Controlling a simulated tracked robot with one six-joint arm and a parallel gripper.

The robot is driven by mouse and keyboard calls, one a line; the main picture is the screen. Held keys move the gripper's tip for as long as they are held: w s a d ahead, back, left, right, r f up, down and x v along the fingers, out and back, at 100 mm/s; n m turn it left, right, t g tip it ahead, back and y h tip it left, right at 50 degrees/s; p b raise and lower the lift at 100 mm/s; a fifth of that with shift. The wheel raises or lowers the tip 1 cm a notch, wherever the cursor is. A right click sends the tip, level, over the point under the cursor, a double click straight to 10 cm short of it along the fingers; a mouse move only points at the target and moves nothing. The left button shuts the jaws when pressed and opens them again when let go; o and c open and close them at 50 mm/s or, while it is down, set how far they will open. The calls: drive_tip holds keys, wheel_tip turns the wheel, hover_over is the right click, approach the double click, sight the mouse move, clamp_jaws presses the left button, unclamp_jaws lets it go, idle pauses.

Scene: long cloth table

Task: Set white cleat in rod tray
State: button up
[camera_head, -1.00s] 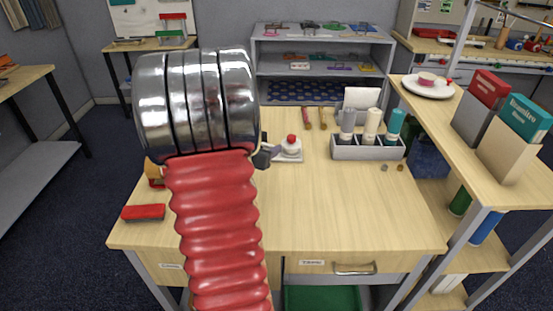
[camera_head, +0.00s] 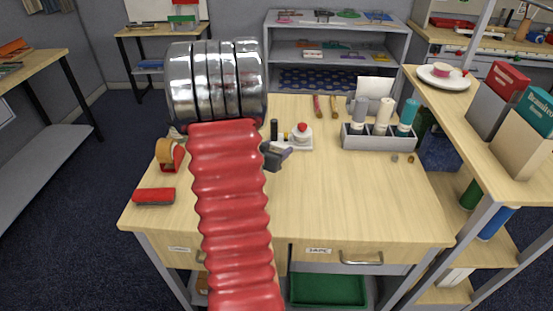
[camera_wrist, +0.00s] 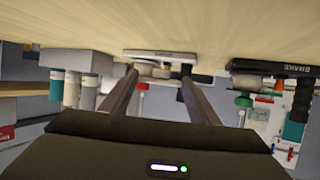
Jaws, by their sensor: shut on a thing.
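My gripper (camera_head: 285,152) is low over the left middle of the table. Its two fingers also show in the wrist view (camera_wrist: 160,78), spread a little apart. A pale piece (camera_wrist: 152,69) shows between the fingertips; I take it for the white cleat, but its shape is unclear. Just beyond the fingers lies a small white tray (camera_head: 305,147), seen upside down in the wrist view (camera_wrist: 160,54). An upright black rod (camera_head: 274,128) and a round white part with a red top (camera_head: 302,134) stand on or at it. Whether the fingers touch the tray cannot be told.
A grey caddy (camera_head: 378,144) with several bottles stands to the right. Two handled tools (camera_head: 326,106) lie at the back. The front right of the table is clear.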

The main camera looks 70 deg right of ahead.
drive_tip(key=shift+f, duration=2.05)
drive_tip(key=shift+f, duration=0.1)
drive_tip(key=o, duration=1)
drive_tip(key=shift+a, duration=0.1)
drive_tip(key=v, duration=1.2)
drive_tip(key=shift+s, duration=0.1)
